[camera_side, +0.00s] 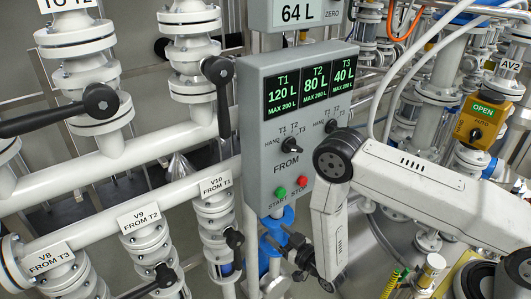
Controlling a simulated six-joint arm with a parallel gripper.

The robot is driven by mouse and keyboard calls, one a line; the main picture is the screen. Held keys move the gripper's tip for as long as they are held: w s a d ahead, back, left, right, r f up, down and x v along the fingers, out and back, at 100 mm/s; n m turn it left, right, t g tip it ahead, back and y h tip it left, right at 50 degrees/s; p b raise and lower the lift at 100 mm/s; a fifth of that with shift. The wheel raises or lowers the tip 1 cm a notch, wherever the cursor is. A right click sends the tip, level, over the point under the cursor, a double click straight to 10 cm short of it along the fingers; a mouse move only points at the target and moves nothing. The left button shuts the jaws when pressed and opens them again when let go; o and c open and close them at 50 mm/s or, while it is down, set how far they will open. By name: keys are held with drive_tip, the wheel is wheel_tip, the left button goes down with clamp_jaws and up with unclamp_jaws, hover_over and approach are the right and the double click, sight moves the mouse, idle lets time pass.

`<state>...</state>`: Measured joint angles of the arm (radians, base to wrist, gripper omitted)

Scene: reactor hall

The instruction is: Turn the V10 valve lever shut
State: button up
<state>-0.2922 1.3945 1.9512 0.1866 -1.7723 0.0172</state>
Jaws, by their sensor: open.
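My gripper (281,252) is black, open and empty. It points left toward the lever, to its right and apart from it, in front of a blue pipe fitting below the control box. The far finger is partly hard to make out against the dark parts.
The grey control box (255,85) with displays and knobs hangs above my gripper. Valves V9 (146,237) and V8 (53,270) stand to the left. A black lever (221,95) juts out above V10. Hoses and pipes crowd the right.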

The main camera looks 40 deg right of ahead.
drive_tip(key=y, duration=0.2)
approach(241, 262)
drive_tip(key=shift+n, duration=0.4)
drive_tip(key=x, duration=0.5)
drive_tip(key=shift+a+r, duration=0.1)
drive_tip(key=shift+r, duration=0.1)
drive_tip(key=shift+w, duration=0.1)
drive_tip(key=shift+x, duration=3.75)
drive_tip(key=shift+f, duration=0.15)
clamp_jaws()
